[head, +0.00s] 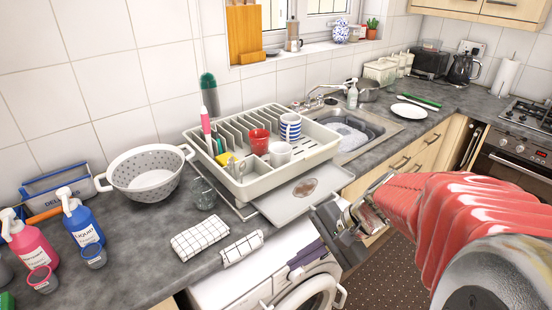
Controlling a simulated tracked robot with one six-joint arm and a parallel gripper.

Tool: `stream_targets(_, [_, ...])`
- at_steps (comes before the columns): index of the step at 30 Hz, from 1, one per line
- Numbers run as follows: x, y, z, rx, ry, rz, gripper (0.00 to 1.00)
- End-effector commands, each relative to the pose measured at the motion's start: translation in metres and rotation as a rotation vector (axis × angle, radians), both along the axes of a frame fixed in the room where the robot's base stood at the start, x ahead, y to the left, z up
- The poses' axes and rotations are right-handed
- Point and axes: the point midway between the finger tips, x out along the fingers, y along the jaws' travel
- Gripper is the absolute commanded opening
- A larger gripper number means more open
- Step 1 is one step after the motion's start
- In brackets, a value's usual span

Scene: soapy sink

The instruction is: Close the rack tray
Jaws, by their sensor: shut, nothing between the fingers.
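The dish rack (262,180) is a cream plastic frame on the worktop, left of the sink. Its pale grey rack tray (330,183) sticks out from under the rack's front, over the worktop edge above the washing machine. The tray has a brown stain on its top. My gripper (325,224) is shut and empty, just in front and to the right of the tray's near corner. Whether it touches the tray I cannot tell. The tray's rear part is hidden under the rack.
The rack holds a red cup (259,141), a striped mug (290,127) and a white mug (280,153). The washing machine (265,270) stands below; the sink (362,130) is behind right.

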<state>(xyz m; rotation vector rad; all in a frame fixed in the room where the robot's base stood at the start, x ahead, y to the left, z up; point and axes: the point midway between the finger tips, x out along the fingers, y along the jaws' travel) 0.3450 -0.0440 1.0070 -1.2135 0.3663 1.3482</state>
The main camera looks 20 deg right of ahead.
Motion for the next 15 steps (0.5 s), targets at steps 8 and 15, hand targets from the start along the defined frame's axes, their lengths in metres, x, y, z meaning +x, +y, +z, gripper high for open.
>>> stream_targets(8, [0.029,-0.054,-0.011,0.337,0.065,-0.382,0.00])
stream_targets(15, [0.046,-0.123,-0.019,0.629,0.065,-0.705,0.00])
